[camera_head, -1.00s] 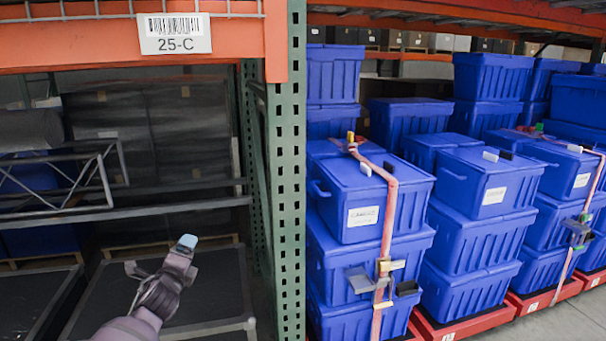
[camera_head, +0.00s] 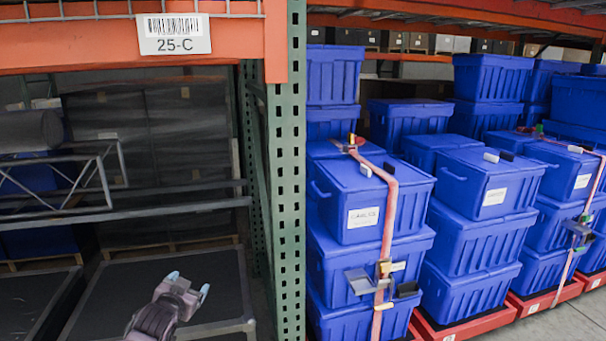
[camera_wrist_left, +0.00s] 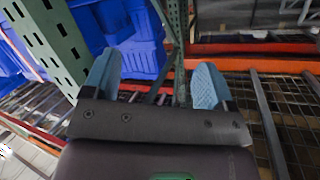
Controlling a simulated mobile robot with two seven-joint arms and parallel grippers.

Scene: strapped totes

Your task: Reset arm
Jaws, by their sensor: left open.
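My left gripper (camera_head: 189,281) is in the lower left of the head view, above a dark flat platform. Its two light-blue fingertips are spread apart with nothing between them. In the left wrist view the gripper (camera_wrist_left: 152,85) also shows its two blue finger pads apart and empty. My right gripper is not in view.
A green rack post (camera_head: 288,170) stands right of my left gripper, under an orange beam (camera_head: 120,45) labelled 25-C. Stacked blue totes (camera_head: 370,200) with a pink strap (camera_head: 391,210) stand on red bases at right. A grey metal frame (camera_head: 60,175) is at left.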

